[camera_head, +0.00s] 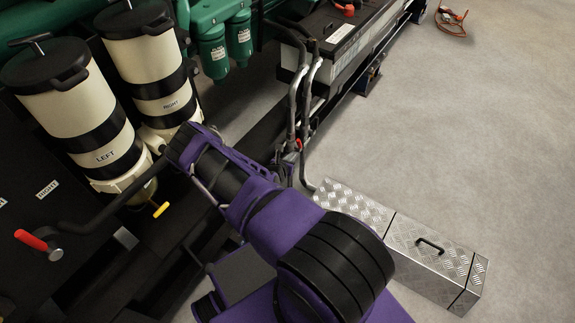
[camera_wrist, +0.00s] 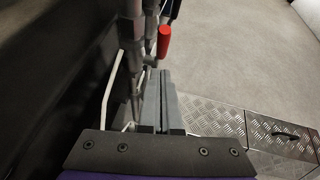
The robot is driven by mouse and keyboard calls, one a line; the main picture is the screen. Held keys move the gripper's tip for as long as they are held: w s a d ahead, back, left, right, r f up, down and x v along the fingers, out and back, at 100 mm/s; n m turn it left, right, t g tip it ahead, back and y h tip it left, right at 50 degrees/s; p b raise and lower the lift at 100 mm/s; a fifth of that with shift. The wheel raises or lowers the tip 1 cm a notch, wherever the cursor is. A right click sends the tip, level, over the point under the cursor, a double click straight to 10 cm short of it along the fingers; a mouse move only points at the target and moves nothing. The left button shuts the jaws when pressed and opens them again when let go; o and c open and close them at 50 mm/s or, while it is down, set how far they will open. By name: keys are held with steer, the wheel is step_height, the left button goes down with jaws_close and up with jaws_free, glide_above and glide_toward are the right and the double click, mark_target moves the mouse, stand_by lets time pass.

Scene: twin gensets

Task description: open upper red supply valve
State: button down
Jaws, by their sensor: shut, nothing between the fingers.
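A red valve handle (camera_wrist: 163,41) stands upright on the grey pipes (camera_wrist: 138,35) in the wrist view. A small bit of red (camera_head: 299,144) shows on the pipes in the head view, just right of my arm. My gripper (camera_wrist: 154,76) is shut and empty, its fingers pointing at the pipes. The handle appears just beyond the fingertips; I cannot tell whether they touch. My gripper is hidden behind my purple arm in the head view. Another red-handled lever (camera_head: 31,240) is at the lower left of the head view.
Two cream and black filter canisters, LEFT (camera_head: 100,157) and RIGHT (camera_head: 165,100), stand at the left. A yellow drain handle (camera_head: 161,209) is below them.

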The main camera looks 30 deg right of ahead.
mark_target(299, 143)
steer(key=shift+w+d+r, duration=0.25)
steer(key=shift+w+d, duration=0.1)
steer(key=shift+d, duration=0.15)
steer(key=shift+w+d+r, duration=0.25)
steer(key=shift+w+d, duration=0.05)
steer(key=shift+d, duration=0.15)
steer(key=shift+w+d+r+p, duration=0.25)
steer(key=shift+d+r+p, duration=0.45)
steer(key=shift+r+p, duration=0.05)
steer(key=shift+w+d, duration=0.15)
steer(key=shift+d, duration=0.1)
steer(key=shift+a, duration=0.15)
